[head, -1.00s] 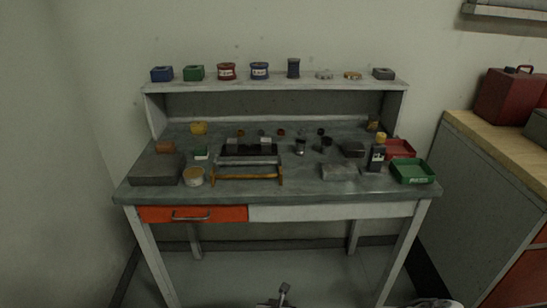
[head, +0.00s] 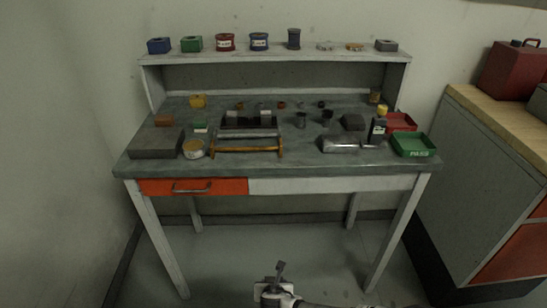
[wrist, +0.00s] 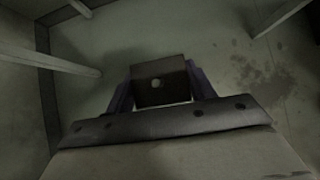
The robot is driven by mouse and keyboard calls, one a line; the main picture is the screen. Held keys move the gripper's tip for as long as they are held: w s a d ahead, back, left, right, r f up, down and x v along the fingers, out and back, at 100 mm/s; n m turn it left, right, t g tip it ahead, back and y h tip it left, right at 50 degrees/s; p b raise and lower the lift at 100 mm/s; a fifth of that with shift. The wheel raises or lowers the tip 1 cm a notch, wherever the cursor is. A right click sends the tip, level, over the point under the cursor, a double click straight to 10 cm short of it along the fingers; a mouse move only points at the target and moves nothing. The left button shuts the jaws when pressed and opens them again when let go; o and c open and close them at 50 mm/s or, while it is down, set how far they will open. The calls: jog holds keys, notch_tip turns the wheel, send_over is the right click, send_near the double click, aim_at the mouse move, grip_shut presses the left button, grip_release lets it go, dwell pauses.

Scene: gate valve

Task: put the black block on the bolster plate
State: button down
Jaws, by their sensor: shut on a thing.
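My gripper (head: 279,269) is low in front of the workbench, below the level of its top. In the wrist view my gripper (wrist: 160,88) is shut on the black block (wrist: 160,92), a dark box shape with a pale round spot on the face towards me. A finger presses each side of it, and floor shows beyond. A flat dark grey slab (head: 156,143), which looks like the bolster plate, lies at the bench's front left. The block is well apart from it.
The workbench (head: 300,171) is crowded. A round tin (head: 193,149) and a wooden-handled tool (head: 247,151) are right of the slab; a brown block (head: 164,120) is behind it. A green tray (head: 413,145) is at front right.

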jog(key=w+r, duration=0.3)
jog(key=r, duration=0.2)
jog(key=shift+w, duration=0.4)
jog(key=shift+a, duration=0.1)
dwell(0.3)
